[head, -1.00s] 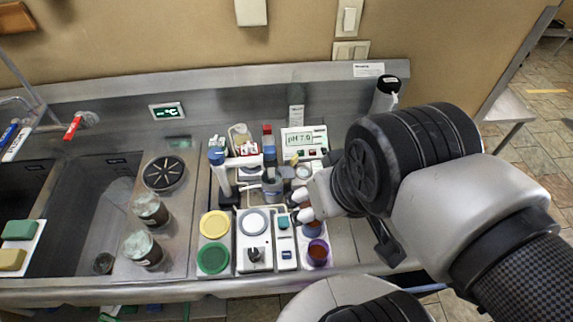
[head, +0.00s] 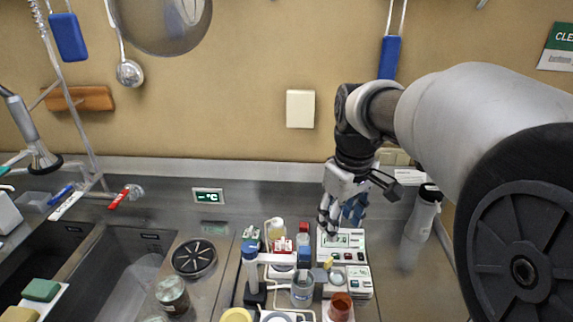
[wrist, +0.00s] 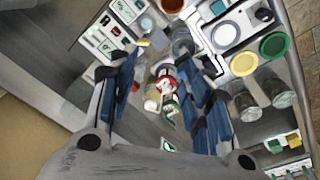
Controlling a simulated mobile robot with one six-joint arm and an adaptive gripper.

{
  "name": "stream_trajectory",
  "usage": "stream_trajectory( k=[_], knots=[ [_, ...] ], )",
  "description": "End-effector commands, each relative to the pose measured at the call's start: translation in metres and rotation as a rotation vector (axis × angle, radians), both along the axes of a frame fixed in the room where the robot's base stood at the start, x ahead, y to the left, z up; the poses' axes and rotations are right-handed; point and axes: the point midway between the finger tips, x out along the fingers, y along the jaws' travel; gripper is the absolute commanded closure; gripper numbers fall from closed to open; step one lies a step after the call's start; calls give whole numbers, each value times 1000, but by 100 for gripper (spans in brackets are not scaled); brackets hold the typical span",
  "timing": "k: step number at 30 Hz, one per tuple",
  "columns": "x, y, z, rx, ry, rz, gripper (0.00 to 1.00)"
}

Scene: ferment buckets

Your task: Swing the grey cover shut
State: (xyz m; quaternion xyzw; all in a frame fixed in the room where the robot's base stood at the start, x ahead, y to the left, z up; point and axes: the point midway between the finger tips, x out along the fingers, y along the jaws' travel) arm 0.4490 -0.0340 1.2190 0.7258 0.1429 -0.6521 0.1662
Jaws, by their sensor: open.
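I cannot make out a grey cover for certain in either view. My gripper (head: 341,215) hangs fingers down at the back of the steel counter, above the white meter panel (head: 342,240). A white boxy device (head: 350,283) stands just in front of that panel. The gripper also shows in the wrist view (wrist: 163,75), with its blue-padded fingers spread and nothing held between them. Small red-and-white containers (wrist: 166,82) lie in sight between the fingers, farther off. The fingers and arm hide part of the meter area.
A blue-topped stand (head: 250,265) and a clear beaker (head: 302,290) stand left of the white device. A round black drain cover (head: 194,258) and a sink (head: 125,270) are farther left.

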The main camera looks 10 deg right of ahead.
Motion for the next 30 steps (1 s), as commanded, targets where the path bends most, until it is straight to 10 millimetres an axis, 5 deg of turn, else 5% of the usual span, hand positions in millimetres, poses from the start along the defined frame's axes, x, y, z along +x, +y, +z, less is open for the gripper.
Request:
stream_trajectory(
  k=[3,9,17,30],
  knots=[
    [38,-10,-29,-2,59,74,55],
    [67,-18,-55,0,104,148,55],
    [70,-19,-82,1,113,160,55],
    [70,-19,-178,1,113,159,55]
  ],
)
